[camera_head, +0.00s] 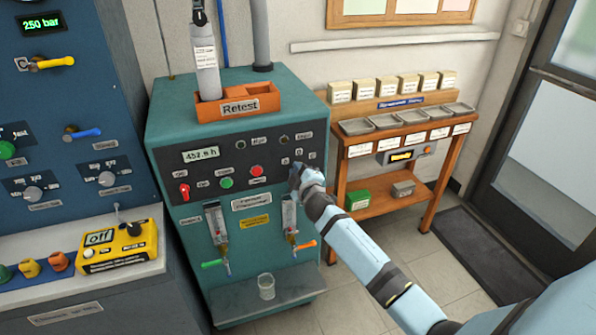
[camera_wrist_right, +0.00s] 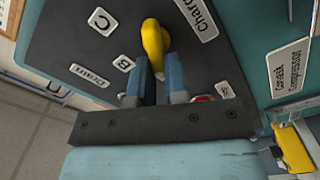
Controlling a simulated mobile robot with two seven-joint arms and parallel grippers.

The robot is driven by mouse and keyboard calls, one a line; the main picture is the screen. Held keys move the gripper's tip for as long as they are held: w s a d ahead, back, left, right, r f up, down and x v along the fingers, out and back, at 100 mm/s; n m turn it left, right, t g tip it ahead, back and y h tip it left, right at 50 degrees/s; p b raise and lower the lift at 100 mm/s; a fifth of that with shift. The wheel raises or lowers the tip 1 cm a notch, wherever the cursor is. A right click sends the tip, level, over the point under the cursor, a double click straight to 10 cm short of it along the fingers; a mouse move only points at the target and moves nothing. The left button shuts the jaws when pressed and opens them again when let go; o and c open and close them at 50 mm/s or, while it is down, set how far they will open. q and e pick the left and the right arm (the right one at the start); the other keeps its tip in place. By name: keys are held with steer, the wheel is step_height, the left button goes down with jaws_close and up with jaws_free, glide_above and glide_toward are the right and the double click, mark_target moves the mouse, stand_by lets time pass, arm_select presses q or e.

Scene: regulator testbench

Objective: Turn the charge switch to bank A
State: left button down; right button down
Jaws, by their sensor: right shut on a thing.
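In the head view my right gripper (camera_head: 299,179) is at the right of the teal bench's panel and hides the switch. My left gripper is not in view.
The teal bench (camera_head: 170,135) carries an orange "Retest" tray (camera_head: 238,105) with a grey cylinder. A red switch (camera_head: 184,190), green button (camera_head: 226,183) and red button (camera_head: 256,171) share the panel. Two gauge tubes and a glass (camera_head: 266,286) are below. A wooden rack (camera_head: 343,170) stands right.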

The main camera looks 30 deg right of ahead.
steer(key=c, duration=1.1)
jaws_free()
steer(key=shift+c, duration=0.2)
steer(key=v, duration=1.3)
steer(key=shift+s+a, duration=0.15)
steer(key=shift+s, duration=0.2)
